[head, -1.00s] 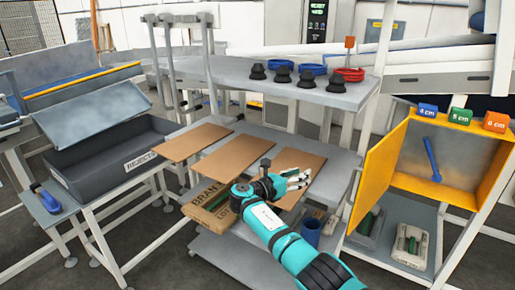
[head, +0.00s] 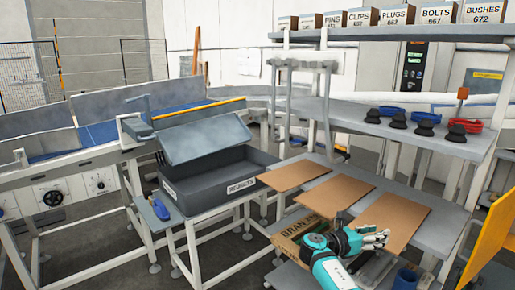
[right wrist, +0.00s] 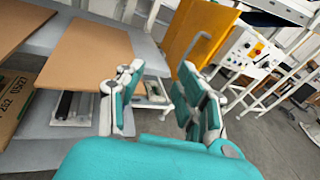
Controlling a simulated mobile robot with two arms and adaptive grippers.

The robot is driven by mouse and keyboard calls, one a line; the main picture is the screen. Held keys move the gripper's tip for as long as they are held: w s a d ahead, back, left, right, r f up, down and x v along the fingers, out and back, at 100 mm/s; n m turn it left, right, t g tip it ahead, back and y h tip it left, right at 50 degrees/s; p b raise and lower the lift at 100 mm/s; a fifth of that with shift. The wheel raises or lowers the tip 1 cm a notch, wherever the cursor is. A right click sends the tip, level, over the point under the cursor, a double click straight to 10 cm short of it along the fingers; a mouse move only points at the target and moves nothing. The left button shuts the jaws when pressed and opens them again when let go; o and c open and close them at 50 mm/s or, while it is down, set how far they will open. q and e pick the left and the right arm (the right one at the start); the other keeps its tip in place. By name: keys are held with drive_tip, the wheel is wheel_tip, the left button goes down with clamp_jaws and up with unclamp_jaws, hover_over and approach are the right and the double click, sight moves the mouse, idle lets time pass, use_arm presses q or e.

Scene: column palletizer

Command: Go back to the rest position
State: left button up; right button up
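My right gripper (head: 376,238) is in the lower right of the head view, over the near edge of the rightmost brown cardboard sheet (head: 402,217). In the right wrist view its two teal fingers (right wrist: 158,105) stand wide apart with nothing between them. The same cardboard sheet (right wrist: 95,52) shows to the left of the fingers in that view. My left gripper is in neither view.
Two more cardboard sheets (head: 334,196) lie on the grey bench. A dark rejects bin (head: 215,180) stands left. A shelf (head: 350,112) holds black suction cups and coloured rings. A yellow panel (right wrist: 195,35) stands beyond the fingers. A blue cup (head: 405,280) is low right.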

drive_tip(key=s+a+f+m+g+y, duration=0.1)
drive_tip(key=s+f+m+y, duration=0.15)
drive_tip(key=s+f, duration=0.75)
drive_tip(key=s+a+f+m+y, duration=0.1)
drive_tip(key=s+a+f+y, duration=0.2)
drive_tip(key=f, duration=1.5)
drive_tip(key=s+f+m+g+y, duration=0.1)
drive_tip(key=s+f+y, duration=0.4)
drive_tip(key=f, duration=0.9)
drive_tip(key=s+a+f+m+g+y, duration=0.15)
drive_tip(key=s+f+m, duration=0.25)
drive_tip(key=s+f, duration=0.5)
drive_tip(key=s+a+f+m+g+y, duration=0.1)
drive_tip(key=s+a+f+m, duration=0.3)
drive_tip(key=s, duration=0.9)
drive_tip(key=s+f+m+y, duration=0.1)
drive_tip(key=s+m, duration=0.3)
drive_tip(key=s, duration=0.7)
drive_tip(key=s+f+m+y, duration=0.1)
drive_tip(key=s+f+m, duration=0.3)
drive_tip(key=s, duration=0.8)
drive_tip(key=shift+a+m+y, duration=0.35)
drive_tip(key=shift+a+y, duration=0.05)
drive_tip(key=shift+f+g, duration=0.15)
drive_tip(key=shift+g, duration=0.1)
